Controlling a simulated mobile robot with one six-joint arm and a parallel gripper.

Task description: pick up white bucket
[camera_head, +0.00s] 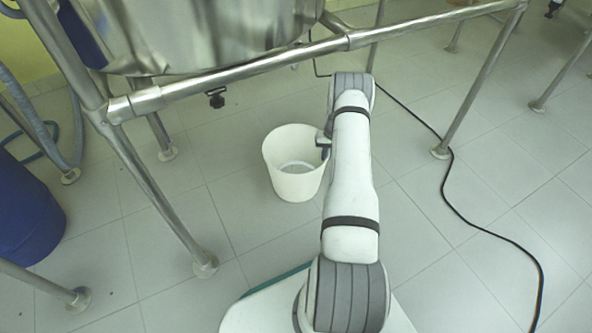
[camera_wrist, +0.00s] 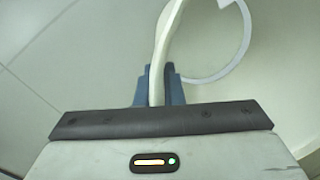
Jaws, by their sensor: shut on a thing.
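The white bucket (camera_head: 290,178) is upright in the head view, below the steel frame and just left of my arm. It looks empty inside; I cannot tell whether its base touches the floor. My gripper (camera_head: 324,142) is at the right side of its rim, partly hidden by my arm. In the wrist view my gripper's two blue-grey fingers (camera_wrist: 158,85) are shut on the bucket's rim, with the wall between them. The bucket's wall (camera_wrist: 167,40) and the round ring at its bottom show beyond the fingers.
A steel vessel (camera_head: 210,35) sits above a tubular frame (camera_head: 240,68) with legs on both sides of the bucket. A black cable (camera_head: 450,200) runs over the tiled floor at right. A blue barrel (camera_head: 25,215) stands at left. Floor around the bucket is clear.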

